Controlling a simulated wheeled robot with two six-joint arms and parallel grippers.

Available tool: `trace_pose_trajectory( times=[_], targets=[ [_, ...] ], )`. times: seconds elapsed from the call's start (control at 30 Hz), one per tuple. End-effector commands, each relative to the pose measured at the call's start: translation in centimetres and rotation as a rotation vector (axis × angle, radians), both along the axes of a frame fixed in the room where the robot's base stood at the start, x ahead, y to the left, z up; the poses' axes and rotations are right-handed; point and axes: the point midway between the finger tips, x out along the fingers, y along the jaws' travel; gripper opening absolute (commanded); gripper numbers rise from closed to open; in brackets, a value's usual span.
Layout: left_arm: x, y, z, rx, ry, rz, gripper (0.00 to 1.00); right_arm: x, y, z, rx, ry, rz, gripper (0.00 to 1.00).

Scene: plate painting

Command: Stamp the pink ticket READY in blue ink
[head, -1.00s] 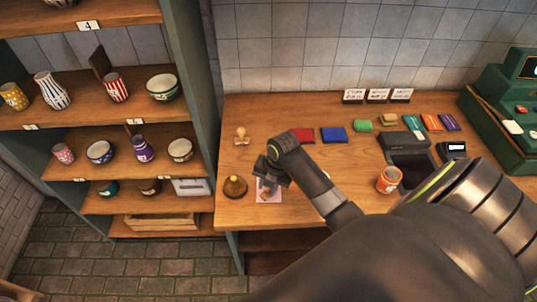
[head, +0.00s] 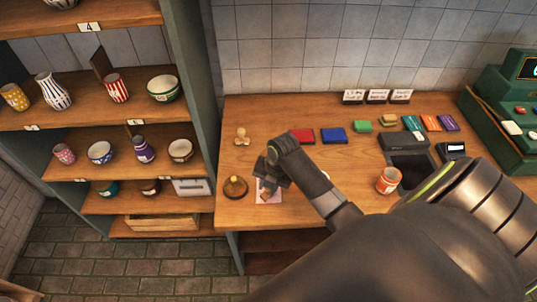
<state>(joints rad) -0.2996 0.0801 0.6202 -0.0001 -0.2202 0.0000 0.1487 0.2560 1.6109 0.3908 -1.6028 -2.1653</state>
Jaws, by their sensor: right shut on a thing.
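The pink ticket (head: 269,199) lies flat on the wooden counter, partly covered by my right gripper (head: 267,187). My right gripper is shut on a small wooden stamp, mostly hidden under the hand; it is over the ticket, and I cannot tell whether it touches the paper. The blue ink pad (head: 334,135) lies behind and to the right, beside the red ink pad (head: 303,135). Another wooden stamp (head: 241,135) stands at the counter's back left. My left gripper is out of view.
A service bell (head: 235,187) stands just left of the ticket. An orange cup (head: 388,180) and a dark tray (head: 409,169) are to the right. Three small signs (head: 377,96) stand along the wall. Shelves of pottery (head: 110,155) are at the left.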

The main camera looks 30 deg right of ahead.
Motion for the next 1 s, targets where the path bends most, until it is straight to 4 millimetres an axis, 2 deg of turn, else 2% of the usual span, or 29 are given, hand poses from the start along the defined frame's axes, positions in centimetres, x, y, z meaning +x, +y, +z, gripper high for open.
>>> trace_pose_trajectory(
  times=[0.23,1.0],
  targets=[
    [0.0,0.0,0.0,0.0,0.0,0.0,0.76,-0.2,0.0,0.3,0.0,0.005,-0.001,0.12],
    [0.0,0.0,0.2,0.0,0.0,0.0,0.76,0.0,0.0,6.5,0.001,-0.001,0.0,0.12]
  ],
)
